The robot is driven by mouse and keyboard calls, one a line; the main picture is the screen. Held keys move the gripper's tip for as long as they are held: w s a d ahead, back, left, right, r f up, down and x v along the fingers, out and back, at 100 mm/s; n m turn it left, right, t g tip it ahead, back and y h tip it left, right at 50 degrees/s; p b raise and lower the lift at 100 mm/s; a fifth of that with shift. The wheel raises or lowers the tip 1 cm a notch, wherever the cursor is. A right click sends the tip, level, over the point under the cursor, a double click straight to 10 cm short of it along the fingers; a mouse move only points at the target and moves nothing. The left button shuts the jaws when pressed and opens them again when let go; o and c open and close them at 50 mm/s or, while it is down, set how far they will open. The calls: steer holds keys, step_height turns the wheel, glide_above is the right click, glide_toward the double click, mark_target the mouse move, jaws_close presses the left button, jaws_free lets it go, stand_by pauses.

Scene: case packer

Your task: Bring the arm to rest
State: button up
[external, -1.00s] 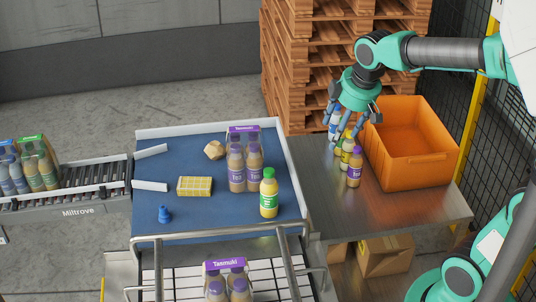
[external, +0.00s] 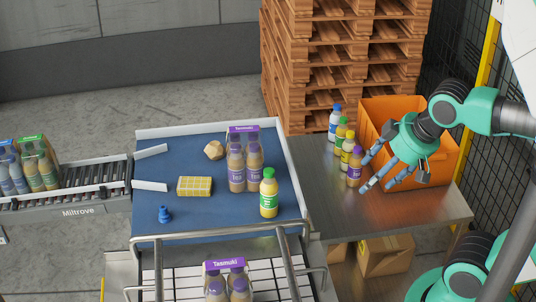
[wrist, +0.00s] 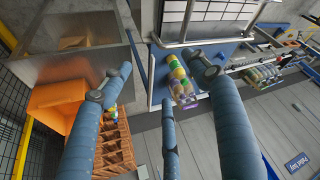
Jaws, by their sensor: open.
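My gripper (external: 385,180) is open and empty. In the external view it hangs over the right part of the metal side table (external: 438,208), in front of the orange crate (external: 385,106), and hides part of that crate. Its fingers point down and to the left. In the wrist view the blue-grey fingers of my gripper (wrist: 165,95) are spread, with nothing held between them. The orange crate also shows in the wrist view (wrist: 58,100), at the left.
Several bottles, including a blue-capped one (external: 335,122) and a purple-capped one (external: 355,169), stand in a row close to my fingers. A blue table (external: 215,215) holds a green-capped bottle (external: 268,195), a yellow carton (external: 195,186) and a purple-topped pack (external: 243,129). Pallets (external: 340,60) are stacked behind.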

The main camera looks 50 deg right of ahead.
steer(key=shift+f, duration=0.15)
step_height(320, 180, down, 14)
steer(key=b, duration=1.4)
steer(key=shift+f+b, duration=0.15)
steer(key=shift+b, duration=0.2)
